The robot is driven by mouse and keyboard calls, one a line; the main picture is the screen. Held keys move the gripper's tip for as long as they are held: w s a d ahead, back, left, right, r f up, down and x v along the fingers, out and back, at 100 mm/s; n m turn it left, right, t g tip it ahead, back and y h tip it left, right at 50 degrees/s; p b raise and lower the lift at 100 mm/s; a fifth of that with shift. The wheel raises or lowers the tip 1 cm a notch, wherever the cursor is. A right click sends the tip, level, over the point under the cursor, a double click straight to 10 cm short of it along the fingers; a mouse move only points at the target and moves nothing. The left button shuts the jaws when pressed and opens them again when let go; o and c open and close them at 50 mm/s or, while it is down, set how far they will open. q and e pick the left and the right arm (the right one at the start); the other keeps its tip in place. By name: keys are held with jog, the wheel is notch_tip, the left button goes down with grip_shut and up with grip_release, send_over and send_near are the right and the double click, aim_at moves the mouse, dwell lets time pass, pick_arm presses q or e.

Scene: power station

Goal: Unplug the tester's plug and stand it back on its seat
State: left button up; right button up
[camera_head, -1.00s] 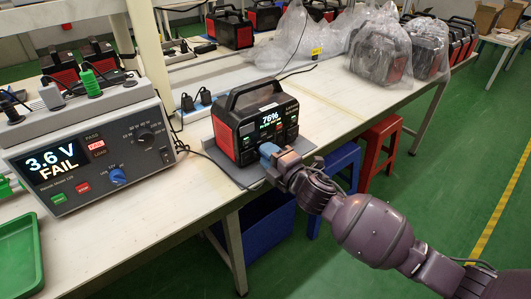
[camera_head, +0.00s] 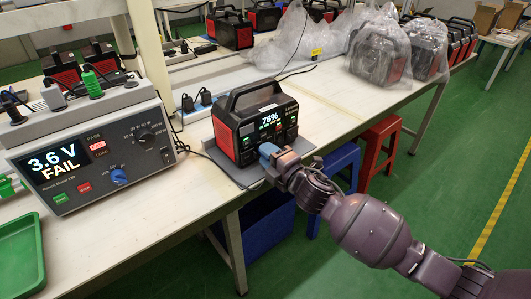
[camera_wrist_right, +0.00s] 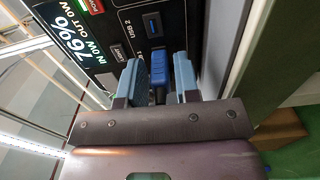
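The tester (camera_head: 90,150) stands at the left in the head view, its screen reading 3.6 V FAIL. Green, grey and black plugs stand on its top; a green plug (camera_head: 92,84) is clearest. The black and red power station (camera_head: 255,125) stands on a grey mat (camera_head: 240,172), showing 76%. My right gripper (camera_head: 268,154) is at its front panel. In the right wrist view its fingers (camera_wrist_right: 160,85) are a small gap apart at the panel, beside a USB 2 port. My left gripper is out of view.
A green tray (camera_head: 20,260) lies at the lower left. A power strip with black plugs (camera_head: 196,100) lies behind the station. Bagged power stations (camera_head: 380,55) stand further back on the bench. Red and blue stools stand below the bench edge.

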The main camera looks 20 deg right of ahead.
grip_shut()
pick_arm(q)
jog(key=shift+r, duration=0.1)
pick_arm(e)
jog(key=shift+s, duration=0.15)
dwell(0.3)
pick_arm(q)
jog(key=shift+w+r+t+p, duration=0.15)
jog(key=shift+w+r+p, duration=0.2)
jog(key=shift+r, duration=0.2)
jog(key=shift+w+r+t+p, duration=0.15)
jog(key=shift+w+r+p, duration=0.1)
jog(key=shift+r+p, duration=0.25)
pick_arm(e)
jog(key=v, duration=0.3)
jog(key=shift+s+d, duration=0.2)
jog(key=shift+s, duration=0.15)
jog(key=shift+s, duration=0.1)
